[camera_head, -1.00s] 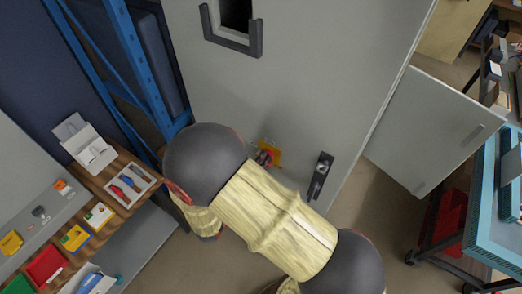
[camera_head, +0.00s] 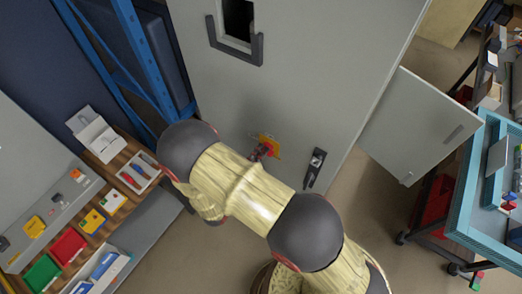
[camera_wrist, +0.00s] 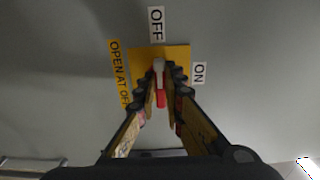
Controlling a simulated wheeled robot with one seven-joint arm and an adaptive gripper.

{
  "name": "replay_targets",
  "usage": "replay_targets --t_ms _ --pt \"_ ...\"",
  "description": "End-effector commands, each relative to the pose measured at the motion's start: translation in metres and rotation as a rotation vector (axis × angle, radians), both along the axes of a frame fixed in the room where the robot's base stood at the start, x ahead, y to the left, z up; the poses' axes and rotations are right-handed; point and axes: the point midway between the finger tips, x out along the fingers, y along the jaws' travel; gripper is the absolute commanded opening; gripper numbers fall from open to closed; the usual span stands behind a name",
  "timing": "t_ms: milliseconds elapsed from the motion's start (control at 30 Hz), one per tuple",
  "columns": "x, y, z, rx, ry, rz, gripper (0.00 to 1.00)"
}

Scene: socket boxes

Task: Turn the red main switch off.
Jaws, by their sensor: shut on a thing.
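The red main switch (camera_wrist: 161,98) sits on a yellow plate (camera_wrist: 138,58) on the grey cabinet door. In the wrist view, its handle stands upright in the picture, in line with the OFF label (camera_wrist: 156,24) above; the ON label (camera_wrist: 198,73) is to the right. My gripper (camera_wrist: 160,80) is shut on the handle, one dark fingertip on each side. The fingers partly cover the plate. In the head view, the red switch (camera_head: 262,151) and yellow plate (camera_head: 270,141) show just above my arm; I cannot make out my gripper there.
A black door handle (camera_head: 315,168) is right of the switch. A blue rack post (camera_head: 143,55) and a wooden shelf with bins (camera_head: 118,160) stand left. An open grey panel (camera_head: 420,120) and a teal cart (camera_head: 470,190) are at right.

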Motion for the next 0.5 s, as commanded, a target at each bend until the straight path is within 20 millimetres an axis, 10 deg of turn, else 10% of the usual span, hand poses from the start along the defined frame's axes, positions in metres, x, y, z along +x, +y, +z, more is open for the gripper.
replay_targets --t_ms 500 --pt "0.0004 0.0008 -0.001 -0.023 0.021 0.002 0.0"
